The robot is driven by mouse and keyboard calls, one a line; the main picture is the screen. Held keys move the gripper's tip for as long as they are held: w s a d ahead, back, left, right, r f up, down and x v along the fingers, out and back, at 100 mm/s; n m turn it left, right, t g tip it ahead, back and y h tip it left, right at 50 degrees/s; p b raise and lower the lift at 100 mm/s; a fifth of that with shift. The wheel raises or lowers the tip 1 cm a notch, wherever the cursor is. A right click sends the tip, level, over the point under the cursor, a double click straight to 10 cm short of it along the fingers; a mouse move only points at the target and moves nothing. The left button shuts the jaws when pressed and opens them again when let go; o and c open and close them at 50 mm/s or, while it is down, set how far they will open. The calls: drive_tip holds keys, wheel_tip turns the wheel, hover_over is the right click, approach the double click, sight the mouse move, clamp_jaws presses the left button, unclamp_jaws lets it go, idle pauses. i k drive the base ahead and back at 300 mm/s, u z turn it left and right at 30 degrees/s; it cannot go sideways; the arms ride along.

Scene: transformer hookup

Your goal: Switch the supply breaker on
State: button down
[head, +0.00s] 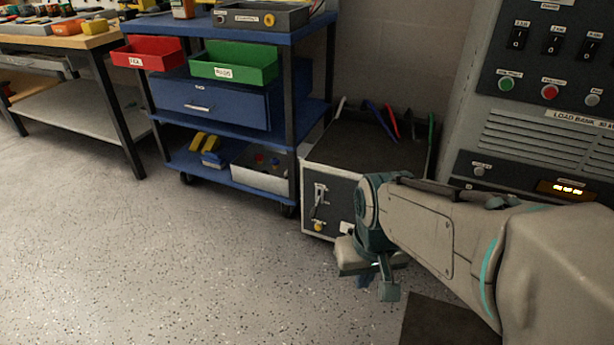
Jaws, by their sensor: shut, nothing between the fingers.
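A dark box with a light metal frame (376,153) stands on the floor between the blue cart and the grey load bank. Its front carries a pale plate with a lever (320,194) and a small yellow knob (319,226) below. I cannot read a label that names the supply breaker, nor tell whether the lever is on or off. My gripper (388,291) is low in front of the box's lower right front, right of the lever plate and apart from it. It is shut and empty. My arm hides the box's right side.
The load bank (560,130) has black rocker switches (519,37), green and red buttons and a lit display. The blue cart (300,130) holds red and green bins. Several coloured cables lie on the box. Floor at left is open; a dark mat (440,325) lies below my arm.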

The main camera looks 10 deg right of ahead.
sight(313, 210)
drive_tip(key=k, duration=0.65)
drive_tip(key=u, duration=0.45)
drive_tip(key=i, duration=1.75)
drive_tip(key=z, duration=0.3)
